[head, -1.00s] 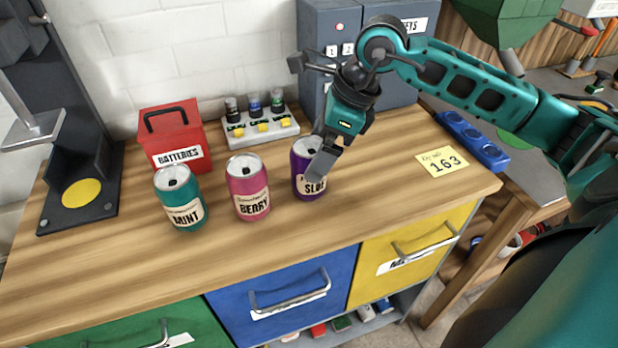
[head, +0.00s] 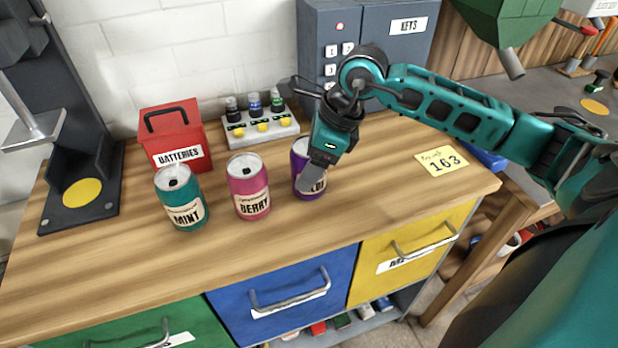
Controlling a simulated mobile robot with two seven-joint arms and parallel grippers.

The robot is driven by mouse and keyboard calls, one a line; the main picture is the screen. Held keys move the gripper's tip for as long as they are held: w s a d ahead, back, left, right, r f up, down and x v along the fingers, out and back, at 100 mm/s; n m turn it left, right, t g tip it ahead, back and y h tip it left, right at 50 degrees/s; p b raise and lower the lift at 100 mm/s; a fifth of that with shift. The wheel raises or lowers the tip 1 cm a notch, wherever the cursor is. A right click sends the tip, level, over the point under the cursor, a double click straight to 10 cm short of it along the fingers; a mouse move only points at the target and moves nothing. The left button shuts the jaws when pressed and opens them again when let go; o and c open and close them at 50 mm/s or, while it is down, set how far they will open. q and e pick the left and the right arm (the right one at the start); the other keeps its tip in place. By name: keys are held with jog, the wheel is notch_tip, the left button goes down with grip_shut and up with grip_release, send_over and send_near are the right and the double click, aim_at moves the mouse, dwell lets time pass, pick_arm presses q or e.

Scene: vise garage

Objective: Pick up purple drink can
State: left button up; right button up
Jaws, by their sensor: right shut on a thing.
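The purple drink can (head: 299,162) stands upright on the wooden bench, to the right of the pink can. My right gripper (head: 313,178) comes down over it from the upper right and is shut on it. One grey finger lies across the front of the can and covers part of its label. The other finger is hidden behind the can and the gripper. The can appears to rest on the bench top. My left gripper is not in view.
A pink BERRY can (head: 249,187) and a teal MINT can (head: 180,198) stand to the left. Behind are a red BATTERIES box (head: 175,135), a rack of small bottles (head: 262,128) and a grey key safe (head: 405,65). A yellow note (head: 441,161) lies right on otherwise clear bench.

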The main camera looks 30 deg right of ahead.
jog(key=shift+c, duration=1.4)
